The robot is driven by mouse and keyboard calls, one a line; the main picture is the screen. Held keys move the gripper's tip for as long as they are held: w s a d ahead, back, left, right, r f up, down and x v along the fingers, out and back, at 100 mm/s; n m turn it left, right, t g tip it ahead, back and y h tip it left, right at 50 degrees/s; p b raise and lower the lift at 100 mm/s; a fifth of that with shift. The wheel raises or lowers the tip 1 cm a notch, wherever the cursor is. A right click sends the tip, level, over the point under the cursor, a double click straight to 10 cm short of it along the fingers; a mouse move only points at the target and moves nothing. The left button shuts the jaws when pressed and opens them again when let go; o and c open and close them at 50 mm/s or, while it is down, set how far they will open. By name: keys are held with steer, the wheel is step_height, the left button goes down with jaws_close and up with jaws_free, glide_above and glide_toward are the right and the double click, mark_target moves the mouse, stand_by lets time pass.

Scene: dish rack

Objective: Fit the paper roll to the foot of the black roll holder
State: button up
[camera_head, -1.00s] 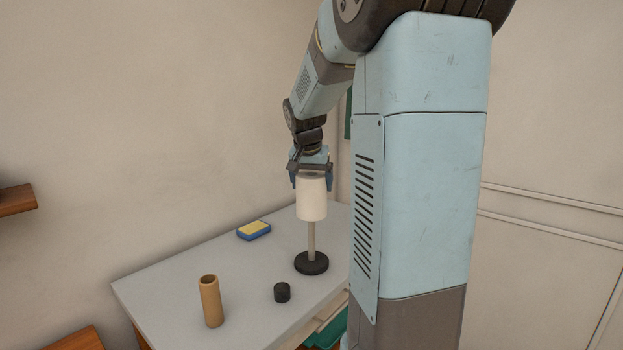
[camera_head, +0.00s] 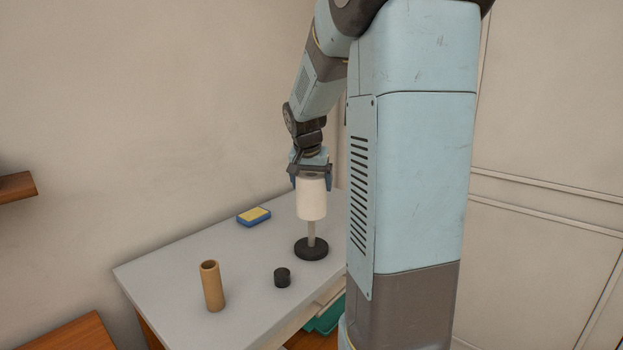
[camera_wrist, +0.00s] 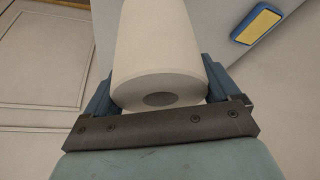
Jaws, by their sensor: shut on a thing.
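The white paper roll (camera_head: 312,200) hangs upright in my gripper (camera_head: 311,183), whose fingers are shut on the sides of its upper end. It is around the upper part of the grey post of the black roll holder (camera_head: 311,249). A short length of bare post shows between the roll's lower end and the round black foot. In the wrist view the roll (camera_wrist: 155,45) lies between the two blue fingers (camera_wrist: 160,88), and its round end hole looks dark. The holder is hidden in that view.
A brown cardboard tube (camera_head: 211,286) stands at the table's front left. A small black cylinder (camera_head: 282,277) sits between it and the holder. A yellow and blue sponge (camera_head: 254,216) lies behind. The left part of the grey table (camera_head: 170,272) is clear.

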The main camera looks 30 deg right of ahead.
mark_target(307, 182)
steer(key=shift+f, duration=5)
steer(key=shift+f, duration=0.2)
steer(key=o, duration=0.8)
steer(key=v, duration=1.3)
steer(key=shift+a+r, duration=0.1)
steer(key=shift+r, duration=0.3)
steer(key=s+a+r+n+y, duration=0.1)
steer(key=s+a+n, duration=0.2)
steer(key=s+a, duration=0.2)
steer(key=s+a+n+t+y, duration=0.1)
steer(key=s+a+n, duration=0.1)
steer(key=s+a, duration=0.3)
steer(key=s+a+r+n+t+y, duration=0.1)
steer(key=s+a+n, duration=0.2)
steer(key=s, duration=0.9)
steer(key=shift+a+r+n, duration=0.15)
steer(key=shift+a, duration=0.4)
steer(key=shift+a+r+n, duration=0.15)
steer(key=shift+a, duration=0.4)
